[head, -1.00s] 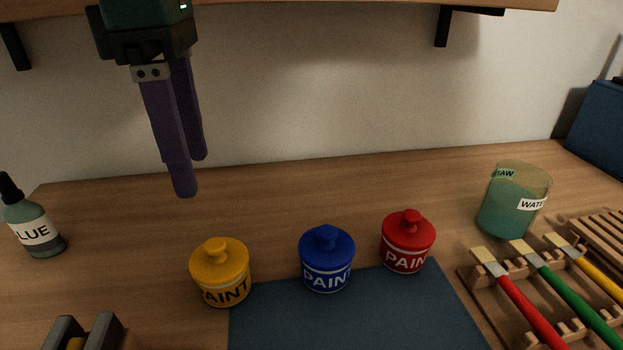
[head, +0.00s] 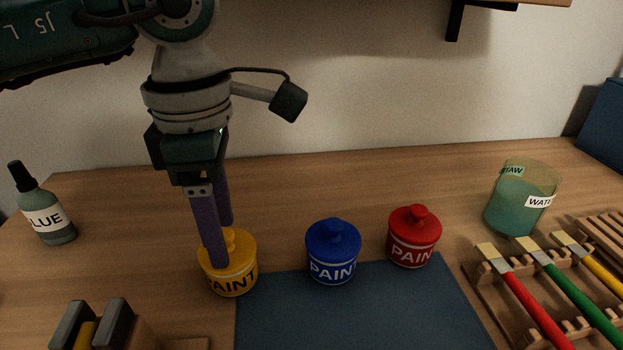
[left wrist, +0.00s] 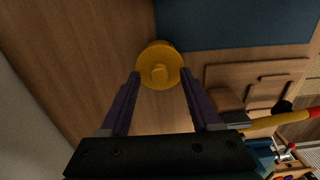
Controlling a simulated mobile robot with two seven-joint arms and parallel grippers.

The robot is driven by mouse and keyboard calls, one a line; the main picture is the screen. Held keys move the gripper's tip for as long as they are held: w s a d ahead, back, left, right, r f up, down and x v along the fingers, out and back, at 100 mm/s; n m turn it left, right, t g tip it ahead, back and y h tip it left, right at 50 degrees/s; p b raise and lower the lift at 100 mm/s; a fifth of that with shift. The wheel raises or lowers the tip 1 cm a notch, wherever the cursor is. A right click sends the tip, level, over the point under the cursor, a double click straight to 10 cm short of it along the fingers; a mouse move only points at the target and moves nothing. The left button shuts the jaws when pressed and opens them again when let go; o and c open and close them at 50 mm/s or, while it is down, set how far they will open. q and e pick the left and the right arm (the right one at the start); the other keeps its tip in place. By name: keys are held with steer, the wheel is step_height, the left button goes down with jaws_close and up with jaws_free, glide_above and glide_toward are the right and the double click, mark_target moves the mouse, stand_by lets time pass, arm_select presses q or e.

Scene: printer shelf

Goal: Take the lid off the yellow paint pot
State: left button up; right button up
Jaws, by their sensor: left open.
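The yellow paint pot (head: 232,279) stands at the left end of a row of pots, with its round lid (head: 244,249) and knob on top. My left gripper (head: 222,244) points down at it, open, its purple fingers at the lid. The nearer finger partly hides the lid and knob in the head view. In the left wrist view the yellow lid (left wrist: 151,53) and its knob (left wrist: 159,73) lie between the two open fingers (left wrist: 160,75), with gaps showing. My right gripper is not in view.
A glue bottle (head: 48,222) stands at left. A water cup (head: 517,215) and brush rack (head: 487,290) are at right. Bare wood lies behind the pots.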

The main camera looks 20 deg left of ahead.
arm_select(q)
jaws_close()
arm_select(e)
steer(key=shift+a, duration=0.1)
arm_select(q)
steer(key=shift+r, duration=0.15)
stand_by(0.4)
